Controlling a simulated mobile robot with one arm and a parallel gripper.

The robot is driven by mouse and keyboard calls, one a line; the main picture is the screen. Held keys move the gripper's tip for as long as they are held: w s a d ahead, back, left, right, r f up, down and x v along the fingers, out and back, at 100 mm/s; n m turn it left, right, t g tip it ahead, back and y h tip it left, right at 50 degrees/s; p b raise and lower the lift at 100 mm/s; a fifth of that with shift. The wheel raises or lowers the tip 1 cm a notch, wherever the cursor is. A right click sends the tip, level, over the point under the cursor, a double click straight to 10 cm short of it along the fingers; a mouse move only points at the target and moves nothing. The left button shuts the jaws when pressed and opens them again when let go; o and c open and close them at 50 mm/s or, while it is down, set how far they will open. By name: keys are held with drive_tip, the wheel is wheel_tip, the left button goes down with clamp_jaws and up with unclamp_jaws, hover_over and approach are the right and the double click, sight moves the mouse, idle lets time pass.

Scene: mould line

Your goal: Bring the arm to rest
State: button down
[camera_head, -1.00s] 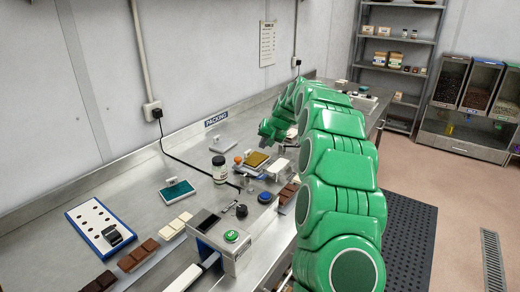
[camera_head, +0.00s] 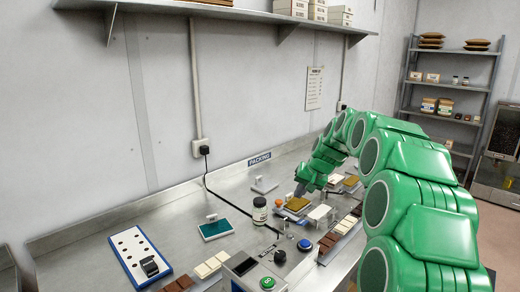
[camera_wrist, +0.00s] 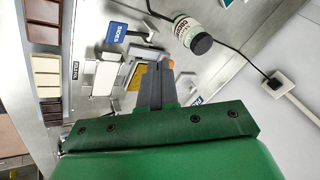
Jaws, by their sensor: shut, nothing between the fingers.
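My green arm reaches in from the right side of the head view, bent over the steel bench. My gripper (camera_head: 299,190) points down at the far end of the arm, just behind a gold-topped tray (camera_head: 297,204). In the wrist view my gripper's dark fingers (camera_wrist: 158,70) are together with nothing between them. The gold tray (camera_wrist: 132,76) shows partly beside the fingers, and an orange knob lies by their tips. I cannot tell the height of the fingertips above the bench.
A lidded jar (camera_head: 260,210) stands left of the gold tray. A teal pad (camera_head: 216,229), chocolate bars (camera_head: 328,243) and a control box with a green button (camera_head: 267,283) are on the bench (camera_head: 90,250). A wall shelf (camera_head: 225,12) runs overhead.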

drive_tip(key=s+a+r+n+g, duration=0.1)
drive_tip(key=s+a+r+g, duration=0.15)
drive_tip(key=s, duration=1.15)
drive_tip(key=s+d+f+g+h, duration=0.1)
drive_tip(key=s+f+g+h, duration=0.1)
drive_tip(key=s, duration=1.9)
drive_tip(key=s+d+f+g+h, duration=0.1)
drive_tip(key=s+d+f, duration=0.1)
drive_tip(key=s, duration=1.9)
drive_tip(key=shift+s+f+n+g+h, duration=0.2)
drive_tip(key=shift+s+n+g+h, duration=0.1)
drive_tip(key=shift+s+g+h, duration=0.1)
